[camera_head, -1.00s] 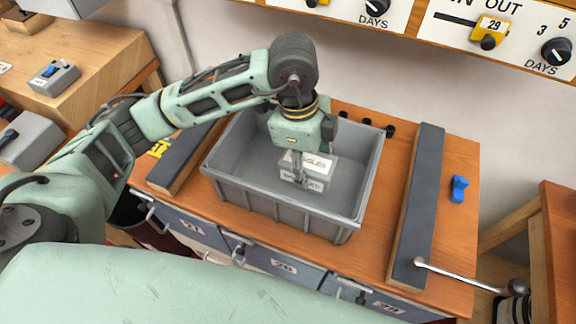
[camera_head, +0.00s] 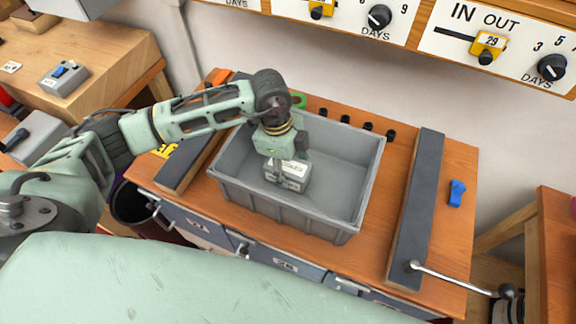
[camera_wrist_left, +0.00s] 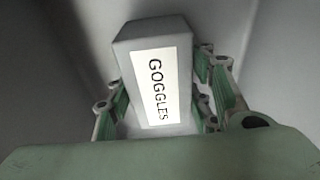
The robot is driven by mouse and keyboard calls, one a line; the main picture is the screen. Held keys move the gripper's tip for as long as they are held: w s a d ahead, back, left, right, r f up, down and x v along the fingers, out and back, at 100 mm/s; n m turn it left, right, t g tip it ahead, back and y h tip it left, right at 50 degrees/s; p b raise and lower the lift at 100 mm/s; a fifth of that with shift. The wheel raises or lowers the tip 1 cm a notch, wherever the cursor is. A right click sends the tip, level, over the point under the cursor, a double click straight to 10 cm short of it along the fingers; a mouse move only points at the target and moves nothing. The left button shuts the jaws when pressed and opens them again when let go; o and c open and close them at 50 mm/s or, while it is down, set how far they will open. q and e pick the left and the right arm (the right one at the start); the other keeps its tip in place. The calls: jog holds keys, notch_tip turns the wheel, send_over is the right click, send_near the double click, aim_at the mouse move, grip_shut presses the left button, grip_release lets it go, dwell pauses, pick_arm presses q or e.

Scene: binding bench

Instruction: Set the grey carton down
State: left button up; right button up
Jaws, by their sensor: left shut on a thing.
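The grey carton (camera_head: 293,178) has white labels and is inside the grey bin, toward its left side. In the left wrist view the carton (camera_wrist_left: 176,62) shows a label reading "GOGGLES". My left gripper (camera_head: 280,170) reaches down into the bin and is shut on the carton. Its green-padded fingers (camera_wrist_left: 165,105) lie on both sides of the carton in the left wrist view. I cannot tell whether the carton's underside touches the bin floor. My right gripper is not in view.
The grey bin (camera_head: 343,205) stands on the wooden bench (camera_head: 458,225), its right part empty. Dark padded rails (camera_head: 418,205) flank it. A blue clip (camera_head: 456,193) lies at right. A metal lever (camera_head: 455,279) crosses the front right. A dial panel (camera_head: 500,45) hangs behind.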

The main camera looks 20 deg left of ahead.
pick_arm(q)
jog(key=o, duration=1.3)
jog(key=shift+c, duration=0.2)
jog(key=shift+r, duration=0.25)
jog(key=r+b, duration=0.1)
jog(key=r, duration=0.2)
jog(key=a+r+b, duration=0.1)
jog(key=r, duration=0.3)
jog(key=r+b, duration=0.1)
jog(key=r, duration=0.2)
jog(key=shift+w+a+r, duration=0.1)
jog(key=shift+a+r, duration=0.05)
jog(key=shift+a, duration=0.15)
jog(key=shift+r, duration=0.6)
